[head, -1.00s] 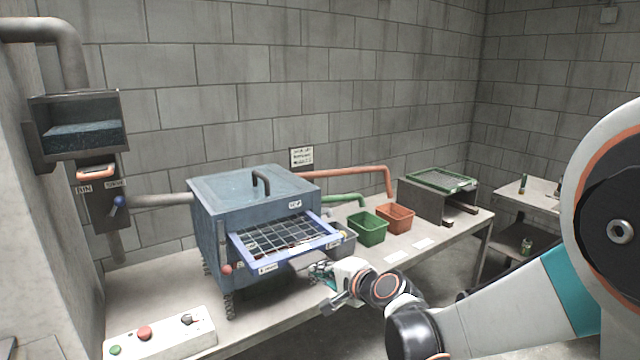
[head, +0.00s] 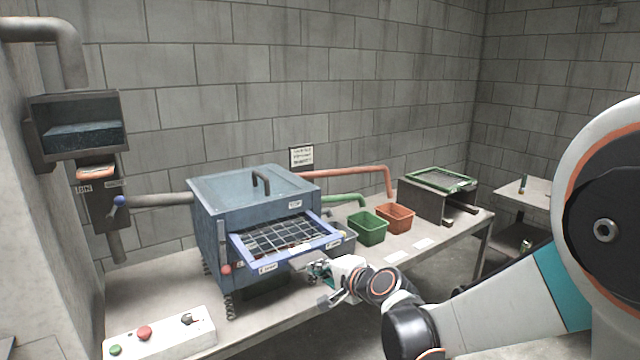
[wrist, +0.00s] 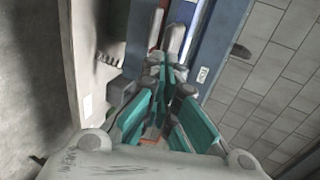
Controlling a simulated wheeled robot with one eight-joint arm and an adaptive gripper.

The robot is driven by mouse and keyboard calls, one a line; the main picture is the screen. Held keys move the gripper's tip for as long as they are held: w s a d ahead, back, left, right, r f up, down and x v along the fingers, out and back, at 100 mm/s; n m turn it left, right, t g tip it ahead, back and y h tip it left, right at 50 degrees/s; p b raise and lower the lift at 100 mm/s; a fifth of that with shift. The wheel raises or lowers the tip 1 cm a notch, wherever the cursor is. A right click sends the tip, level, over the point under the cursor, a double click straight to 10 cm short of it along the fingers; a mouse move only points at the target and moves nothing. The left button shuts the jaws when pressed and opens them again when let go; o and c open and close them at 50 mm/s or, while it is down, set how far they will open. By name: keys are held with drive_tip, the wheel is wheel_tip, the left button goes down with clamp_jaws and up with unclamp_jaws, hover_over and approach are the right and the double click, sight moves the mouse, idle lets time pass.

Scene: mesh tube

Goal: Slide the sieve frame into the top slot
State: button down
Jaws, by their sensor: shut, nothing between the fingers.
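The blue sieve frame (head: 262,267) with its wire mesh sits part way in the upper front opening of the blue-grey sieve machine (head: 207,250). Its front part sticks out towards me. My gripper (head: 316,271) is just in front of and below the frame's front edge, towards its right half. The fingers are shut with nothing between them; the teal fingers also show in the wrist view (wrist: 163,92). Whether a fingertip touches the frame cannot be told. The back of the frame is hidden inside the machine.
A green-framed sieve (head: 440,180) lies on a stand (head: 425,204) at the right. A green bin (head: 367,229) and an orange bin (head: 395,218) stand between it and the machine. A control box (head: 165,335) with buttons is at the front left. The machine has a handled lid (head: 225,185).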

sight(299, 248)
drive_tip(key=shift+w+a+b, duration=0.1)
drive_tip(key=shift+w+a, duration=1.6)
drive_tip(key=shift+w, duration=0.8)
drive_tip(key=shift+w+a+b, duration=0.1)
drive_tip(key=shift+w+a, duration=1.65)
drive_tip(key=shift+w, duration=0.75)
drive_tip(key=shift+w+a+b, duration=0.1)
drive_tip(key=shift+w+a, duration=1.6)
drive_tip(key=shift+w, duration=0.8)
drive_tip(key=shift+s+d+f, duration=0.15)
drive_tip(key=shift+s+d, duration=0.05)
drive_tip(key=shift+s, duration=0.1)
drive_tip(key=shift+s+d, duration=0.6)
drive_tip(key=shift+s, duration=0.25)
drive_tip(key=shift+s+d, duration=0.55)
drive_tip(key=shift+s, duration=0.3)
drive_tip(key=shift+s+d, duration=0.6)
drive_tip(key=shift+s, duration=0.25)
